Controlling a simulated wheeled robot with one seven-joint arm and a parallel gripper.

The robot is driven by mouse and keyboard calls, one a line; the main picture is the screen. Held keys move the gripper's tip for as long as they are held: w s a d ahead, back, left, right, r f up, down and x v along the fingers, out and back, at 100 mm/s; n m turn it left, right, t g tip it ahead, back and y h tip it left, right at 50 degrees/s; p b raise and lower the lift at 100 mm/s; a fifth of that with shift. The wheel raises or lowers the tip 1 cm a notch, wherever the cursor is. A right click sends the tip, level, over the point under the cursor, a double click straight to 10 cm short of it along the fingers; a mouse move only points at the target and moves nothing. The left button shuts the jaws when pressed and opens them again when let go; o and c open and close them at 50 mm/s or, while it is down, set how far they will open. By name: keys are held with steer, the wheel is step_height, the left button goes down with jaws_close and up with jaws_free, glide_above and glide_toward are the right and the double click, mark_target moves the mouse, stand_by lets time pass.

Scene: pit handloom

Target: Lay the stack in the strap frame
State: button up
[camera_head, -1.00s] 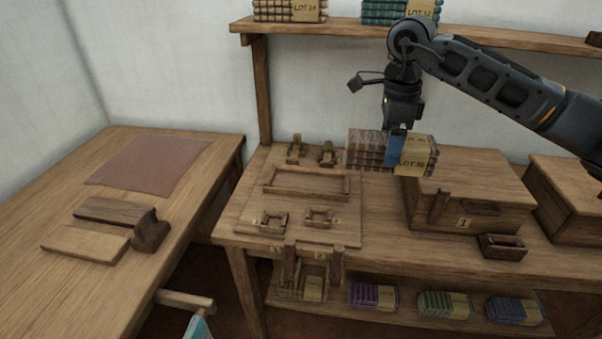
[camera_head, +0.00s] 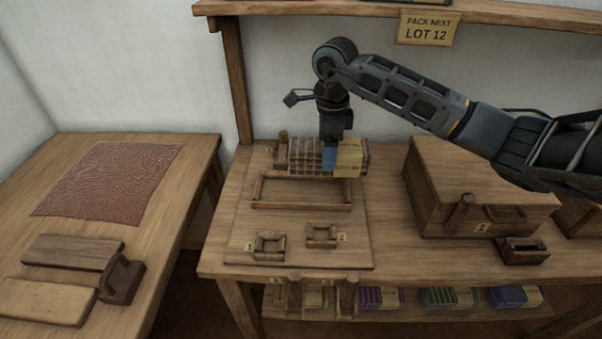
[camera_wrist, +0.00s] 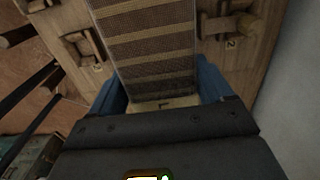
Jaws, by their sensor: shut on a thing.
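My gripper (camera_head: 330,158) points down with blue fingertips shut on a brown striped stack (camera_head: 304,155) that has a tan LOT label on its right end. The stack hangs level at the back of the strap frame (camera_head: 302,206), a low wooden rectangle on a board on the bench. It appears above and behind the frame's back bar, and it hides part of the back fittings. In the wrist view the stack (camera_wrist: 148,40) fills the space between the blue fingers (camera_wrist: 211,80). The frame itself cannot be made out there.
Small wooden holders marked 1 (camera_head: 270,246) and 2 (camera_head: 322,235) stand in front of the frame. A wooden chest (camera_head: 478,190) stands at the right with a small box (camera_head: 523,251) before it. Other stacks (camera_head: 447,298) lie on the lower shelf. A side table (camera_head: 190,165) is at the left.

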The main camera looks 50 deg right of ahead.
mark_target(302, 147)
steer(key=w+a+f, duration=0.1)
steer(key=w+a, duration=0.1)
steer(key=w+a+f+p, duration=0.1)
steer(key=w+a+f, duration=0.1)
steer(key=shift+a+f, duration=0.25)
steer(key=shift+f, duration=2.05)
steer(key=shift+f, duration=0.2)
steer(key=o, duration=1)
steer(key=shift+o, duration=0.2)
steer(key=shift+r, duration=0.15)
step_height(302, 147, up, 12)
steer(key=shift+r+b, duration=0.1)
steer(key=shift+b, duration=0.45)
